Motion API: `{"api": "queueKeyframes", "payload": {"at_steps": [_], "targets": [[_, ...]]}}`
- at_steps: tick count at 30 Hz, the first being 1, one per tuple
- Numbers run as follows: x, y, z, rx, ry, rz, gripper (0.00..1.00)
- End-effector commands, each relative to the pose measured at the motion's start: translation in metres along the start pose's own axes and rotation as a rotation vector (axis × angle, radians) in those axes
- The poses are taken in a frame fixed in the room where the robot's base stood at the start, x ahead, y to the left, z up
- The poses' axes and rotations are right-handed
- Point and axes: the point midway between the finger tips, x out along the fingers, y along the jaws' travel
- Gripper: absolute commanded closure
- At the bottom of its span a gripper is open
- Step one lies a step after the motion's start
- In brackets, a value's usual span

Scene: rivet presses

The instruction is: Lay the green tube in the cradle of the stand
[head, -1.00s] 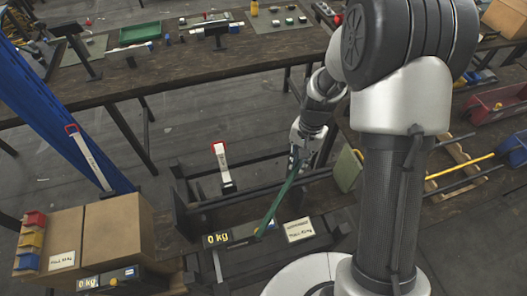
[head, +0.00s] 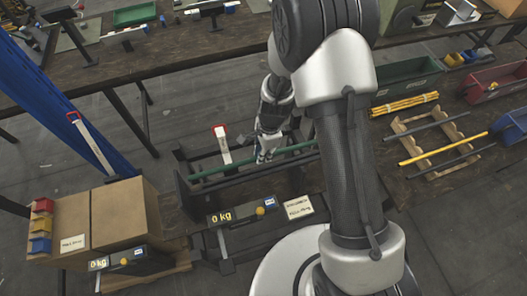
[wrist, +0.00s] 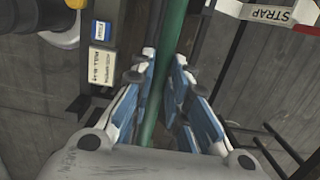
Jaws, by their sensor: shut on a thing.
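The green tube (head: 220,169) lies nearly level across the upper part of the dark stand (head: 222,194) in the head view, its right end a little higher in the picture. My gripper (head: 265,156) is shut on the tube near its middle. In the wrist view the green tube (wrist: 172,35) passes between the blue finger pads of my gripper (wrist: 168,75). The cradle is the dark long-walled top of the stand. I cannot tell whether the tube touches it or hangs just above it.
A scale display reading 0 kg (head: 221,217) and a label (head: 298,207) are on the stand's near side. A white strap post (head: 222,148) rises behind it. Cardboard boxes (head: 125,215) stand at left; a wooden rack (head: 430,140) with rods stands at right.

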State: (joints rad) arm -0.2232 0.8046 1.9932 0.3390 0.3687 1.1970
Motion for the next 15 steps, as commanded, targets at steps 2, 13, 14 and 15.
{"api": "queueKeyframes", "payload": {"at_steps": [2,13,14,15], "targets": [[0.015,0.000,-0.002,0.000,0.000,0.000,1.00],[0.055,0.000,-0.007,0.000,0.000,0.000,1.00],[0.058,0.000,-0.007,0.000,0.000,0.000,1.00],[0.060,0.000,-0.007,0.000,0.000,-0.001,1.00]]}}
